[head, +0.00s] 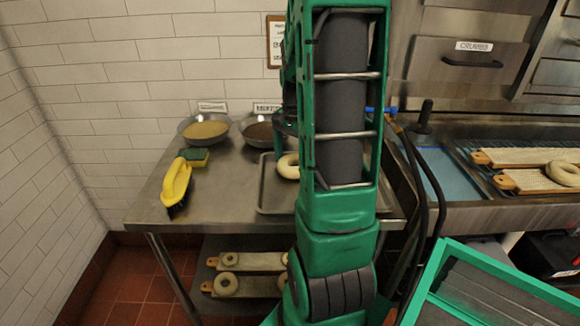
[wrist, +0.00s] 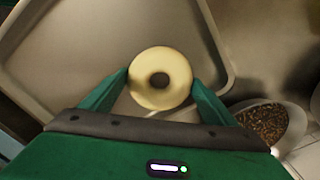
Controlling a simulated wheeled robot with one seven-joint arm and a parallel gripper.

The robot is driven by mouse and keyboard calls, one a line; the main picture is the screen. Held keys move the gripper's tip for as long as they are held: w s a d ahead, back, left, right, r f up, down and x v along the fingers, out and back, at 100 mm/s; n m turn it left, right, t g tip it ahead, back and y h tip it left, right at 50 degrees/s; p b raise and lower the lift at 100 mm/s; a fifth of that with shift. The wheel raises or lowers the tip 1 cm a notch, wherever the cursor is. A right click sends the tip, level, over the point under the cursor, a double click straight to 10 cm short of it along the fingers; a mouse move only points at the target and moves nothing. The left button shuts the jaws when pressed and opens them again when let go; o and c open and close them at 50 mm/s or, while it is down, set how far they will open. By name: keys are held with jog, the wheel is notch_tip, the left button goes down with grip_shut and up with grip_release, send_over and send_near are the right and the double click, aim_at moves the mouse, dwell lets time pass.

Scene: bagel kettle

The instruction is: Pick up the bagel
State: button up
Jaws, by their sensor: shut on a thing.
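A pale, ring-shaped bagel (wrist: 160,62) shows in the wrist view between the two green fingers of my gripper (wrist: 160,80). The fingers are shut on its opposite sides. In the head view the bagel (head: 288,166) shows at the left side of my arm, over the metal tray (head: 272,196) on the steel table. My arm hides part of the bagel and much of the tray. I cannot tell whether the bagel touches the tray. My gripper is mostly hidden in the head view.
Two bowls (head: 205,128) (head: 260,130) stand at the back of the steel table (head: 150,208). Boards with bagels (head: 250,262) sit on the lower shelf. More boards (head: 525,157) lie at right.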

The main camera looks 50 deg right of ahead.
jog(key=shift+r, duration=0.5)
jog(key=r, duration=0.2)
jog(key=a+r, duration=0.1)
jog(key=shift+s+r, duration=0.1)
jog(key=shift+r, duration=0.25)
jog(key=s+a+r, duration=0.3)
jog(key=a+r, duration=0.3)
jog(key=a, duration=0.4)
jog(key=shift+r, duration=0.15)
jog(key=shift+a, duration=0.1)
